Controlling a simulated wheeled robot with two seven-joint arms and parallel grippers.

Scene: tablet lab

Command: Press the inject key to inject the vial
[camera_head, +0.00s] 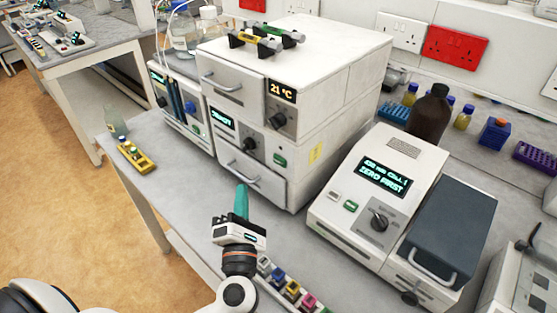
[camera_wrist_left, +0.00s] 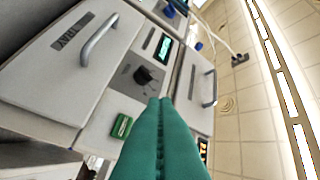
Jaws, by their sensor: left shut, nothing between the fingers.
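A stacked white instrument (camera_head: 300,100) stands at the back of the bench. Its middle unit has a small lit display (camera_head: 222,119), a black knob (camera_head: 249,144) and a green key (camera_head: 280,160). The green key (camera_wrist_left: 122,126) also shows in the left wrist view, left of the fingers, beside the black knob (camera_wrist_left: 143,76); its marking is too small to read. My left gripper (camera_head: 241,190) has teal fingers, shut and empty, pointing at the instrument's front, below and left of the green key in the head view. I cannot make out a vial inside the instrument. My right gripper is not in view.
A drawer handle (camera_head: 243,174) projects near my left fingers. A second white instrument (camera_head: 375,190) stands to the right. A yellow rack (camera_head: 135,157) lies on the left bench edge. A row of coloured blocks (camera_head: 292,289) lies close to my left wrist.

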